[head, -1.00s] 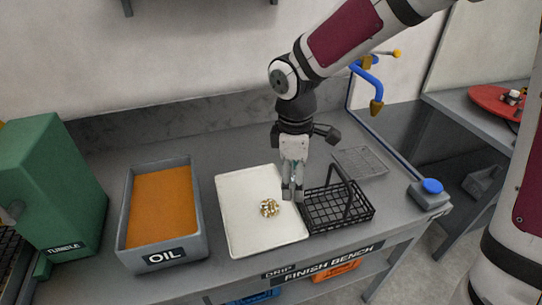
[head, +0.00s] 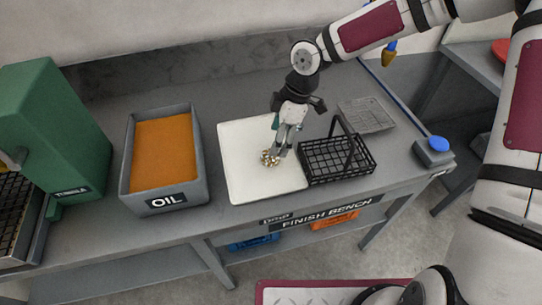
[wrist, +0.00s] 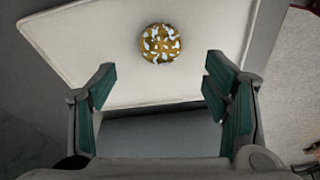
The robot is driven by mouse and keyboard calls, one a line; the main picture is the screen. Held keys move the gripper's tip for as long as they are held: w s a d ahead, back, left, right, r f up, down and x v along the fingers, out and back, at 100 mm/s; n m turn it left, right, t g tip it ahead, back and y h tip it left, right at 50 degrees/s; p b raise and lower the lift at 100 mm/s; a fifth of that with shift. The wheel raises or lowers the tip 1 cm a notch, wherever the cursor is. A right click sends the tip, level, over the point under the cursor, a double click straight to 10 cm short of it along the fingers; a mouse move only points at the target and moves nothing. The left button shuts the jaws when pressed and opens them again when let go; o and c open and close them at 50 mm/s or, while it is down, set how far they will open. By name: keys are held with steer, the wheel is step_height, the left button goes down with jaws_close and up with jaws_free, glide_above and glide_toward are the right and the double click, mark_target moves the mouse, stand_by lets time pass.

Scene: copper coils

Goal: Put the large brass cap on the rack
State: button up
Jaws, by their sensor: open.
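The large brass cap (head: 269,158) is a small round gold piece with pale glints, lying on the white drip tray (head: 240,185). In the wrist view the cap (wrist: 160,43) lies just beyond the fingertips, about midway between them sideways. My gripper (head: 281,151) is open and empty over the tray, close to the cap, with its fingers pointing down. No contact with the cap shows. A flat grey wire rack (head: 366,115) lies on the bench at the back right, clear of other things.
A black wire basket (head: 337,160) with a raised handle stands right of the tray, near my gripper. An oil bin (head: 166,200) stands to the left, then a green tumbler machine (head: 55,125). A blue button box (head: 435,150) sits at the right bench end.

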mark_target(270, 161)
steer(key=shift+x, duration=3.3)
steer(key=shift+d, duration=0.1)
steer(key=c, duration=1.4)
steer(key=shift+r, duration=0.1)
